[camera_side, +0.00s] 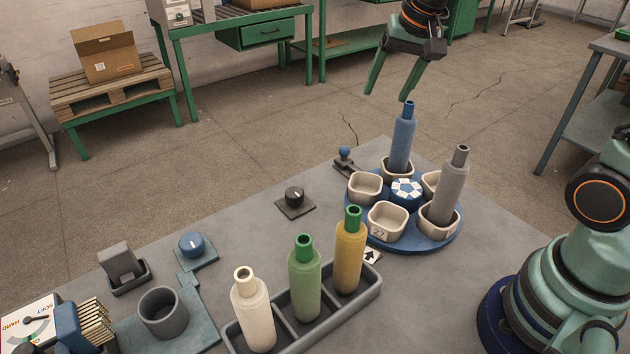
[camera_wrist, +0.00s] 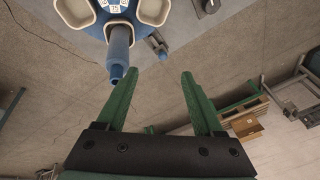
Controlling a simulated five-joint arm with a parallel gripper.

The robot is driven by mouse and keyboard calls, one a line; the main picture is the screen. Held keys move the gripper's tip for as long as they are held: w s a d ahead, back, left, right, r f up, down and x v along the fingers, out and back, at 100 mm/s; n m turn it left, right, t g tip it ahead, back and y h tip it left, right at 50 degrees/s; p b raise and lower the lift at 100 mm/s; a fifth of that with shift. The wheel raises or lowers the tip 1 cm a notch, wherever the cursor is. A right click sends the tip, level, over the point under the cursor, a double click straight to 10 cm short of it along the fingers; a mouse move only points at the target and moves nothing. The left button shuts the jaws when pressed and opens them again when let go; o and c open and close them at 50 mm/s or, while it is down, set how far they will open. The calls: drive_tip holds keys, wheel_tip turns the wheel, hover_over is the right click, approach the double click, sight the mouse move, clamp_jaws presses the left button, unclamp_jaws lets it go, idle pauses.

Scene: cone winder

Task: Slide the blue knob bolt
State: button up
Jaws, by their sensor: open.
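The blue knob bolt (camera_side: 345,154) is a small dark metal fitting with a round blue knob, at the table's back edge just left of the turntable. It also shows in the wrist view (camera_wrist: 159,48), beyond my fingertips and close to the blue bottle-shaped cone. My gripper (camera_side: 388,93) is open and empty, raised above the far side of the table, up and right of the bolt in the side view. In the wrist view my two green fingers (camera_wrist: 159,73) are spread apart with nothing between them.
The blue turntable (camera_side: 440,240) holds cream cups, a blue cone (camera_side: 402,140) and a grey cone (camera_side: 449,187). The blue cone stands tall beside the bolt. A black dial (camera_side: 294,197) lies to the bolt's left. A tray (camera_side: 372,292) with white, green and yellow cones is in front.

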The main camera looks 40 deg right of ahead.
sight(346, 147)
drive_tip(key=w+d+f+m+g, duration=0.2)
drive_tip(key=w+d+f+m, duration=0.1)
drive_tip(key=w+f+m, duration=0.65)
drive_tip(key=shift+n, duration=0.75)
drive_tip(key=w+f, duration=0.1)
drive_tip(key=f, duration=0.3)
drive_tip(key=w+f, duration=0.1)
drive_tip(key=f, duration=0.3)
drive_tip(key=w+f, duration=0.1)
drive_tip(key=f, duration=0.3)
drive_tip(key=shift+w+a, duration=0.1)
drive_tip(key=shift+a, duration=0.1)
clamp_jaws()
drive_tip(key=shift+r, duration=0.1)
